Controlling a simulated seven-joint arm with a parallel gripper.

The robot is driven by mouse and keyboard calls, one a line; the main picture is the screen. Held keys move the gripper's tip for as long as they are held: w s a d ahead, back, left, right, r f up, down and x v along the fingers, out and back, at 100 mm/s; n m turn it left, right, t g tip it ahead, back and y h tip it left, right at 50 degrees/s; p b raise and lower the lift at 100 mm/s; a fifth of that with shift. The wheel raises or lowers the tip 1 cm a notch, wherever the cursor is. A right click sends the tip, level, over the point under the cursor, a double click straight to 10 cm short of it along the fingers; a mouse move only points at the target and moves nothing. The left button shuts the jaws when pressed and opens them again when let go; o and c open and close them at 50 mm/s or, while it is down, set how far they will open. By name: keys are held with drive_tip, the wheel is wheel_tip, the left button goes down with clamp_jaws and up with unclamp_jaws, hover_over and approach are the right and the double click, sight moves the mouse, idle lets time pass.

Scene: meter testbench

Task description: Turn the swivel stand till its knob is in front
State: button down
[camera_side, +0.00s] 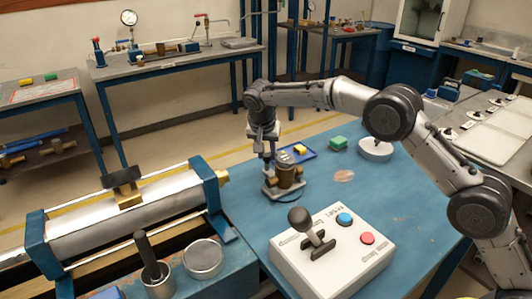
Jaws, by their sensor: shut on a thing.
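The swivel stand (284,184) is a small grey and brass-brown unit on the blue table, left of the table's middle. My gripper (268,158) points down at the stand's upper left side. It is shut on a part of the stand, but the fingers are small and partly merge with the stand, so the exact part they hold is hard to make out. I cannot tell from this view which way the knob faces.
A white control box (332,262) with a black lever, a blue and a red button stands in front. A blue tray with a yellow block (299,149), a green block (338,143) and a white round dish (375,151) lie behind. A large cylinder bench (130,215) is at left. The table's right middle is clear.

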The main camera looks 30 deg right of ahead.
drive_tip(key=shift+d+r, duration=0.1)
drive_tip(key=c, duration=0.9)
unclamp_jaws()
drive_tip(key=v, duration=1.3)
drive_tip(key=shift+s+r, duration=0.2)
drive_tip(key=shift+r, duration=0.1)
